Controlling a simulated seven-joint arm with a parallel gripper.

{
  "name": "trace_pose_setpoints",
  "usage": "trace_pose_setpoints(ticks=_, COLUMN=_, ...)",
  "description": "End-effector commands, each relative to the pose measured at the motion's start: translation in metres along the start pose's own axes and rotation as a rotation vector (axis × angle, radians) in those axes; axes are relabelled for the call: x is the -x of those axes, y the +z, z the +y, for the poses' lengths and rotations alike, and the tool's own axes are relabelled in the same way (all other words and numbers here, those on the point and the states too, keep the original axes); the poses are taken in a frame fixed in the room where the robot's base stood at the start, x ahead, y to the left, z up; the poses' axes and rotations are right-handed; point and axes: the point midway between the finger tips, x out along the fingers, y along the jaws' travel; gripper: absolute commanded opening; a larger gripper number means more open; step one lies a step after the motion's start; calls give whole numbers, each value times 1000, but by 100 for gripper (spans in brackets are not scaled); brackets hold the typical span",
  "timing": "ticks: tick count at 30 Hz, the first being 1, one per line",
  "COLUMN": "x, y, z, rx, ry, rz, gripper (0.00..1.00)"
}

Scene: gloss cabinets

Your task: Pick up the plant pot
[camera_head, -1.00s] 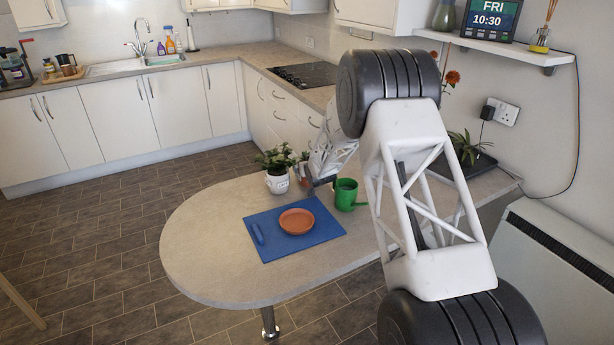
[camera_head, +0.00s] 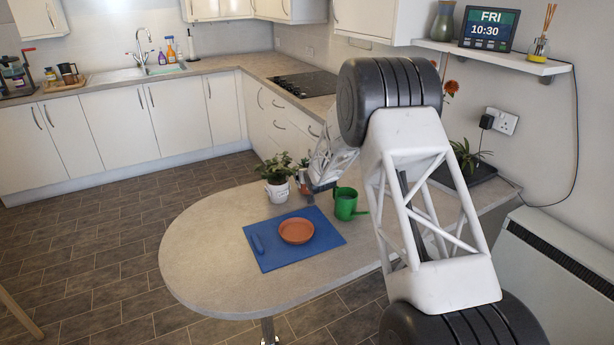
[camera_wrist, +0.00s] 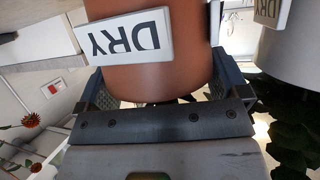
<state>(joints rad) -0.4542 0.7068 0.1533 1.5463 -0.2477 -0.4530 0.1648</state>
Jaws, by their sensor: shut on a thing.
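A terracotta plant pot (camera_wrist: 155,75) with a white label reading DRY fills the middle of the wrist view, where the label appears upside down. My gripper (camera_wrist: 153,92) is shut on it, with one finger against each side. In the head view the pot (camera_head: 303,186) shows as a small piece beside my gripper (camera_head: 312,188), just right of a white pot with a leafy plant (camera_head: 276,191). My arm hides part of it. I cannot tell whether its base touches the counter.
The white pot (camera_wrist: 290,55) stands close beside my gripper in the wrist view. A green watering can (camera_head: 346,204) stands to the right. A terracotta saucer (camera_head: 296,230) lies on a blue board (camera_head: 270,257) in front. The rounded end of the counter (camera_head: 200,245) is bare.

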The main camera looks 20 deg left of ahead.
Motion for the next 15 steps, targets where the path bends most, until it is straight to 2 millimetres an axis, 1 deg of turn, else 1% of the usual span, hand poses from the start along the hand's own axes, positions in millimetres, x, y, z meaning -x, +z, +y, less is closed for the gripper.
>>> trace_pose_setpoints(ticks=7, x=11, y=-27, z=1, rx=1, ry=1, rz=3, gripper=42)
trace_pose_setpoints(ticks=10, x=22, y=-20, z=-1, rx=0, ry=0, rz=-1, gripper=42)
trace_pose_setpoints(ticks=15, x=43, y=-15, z=-3, rx=-1, ry=0, rz=1, gripper=42)
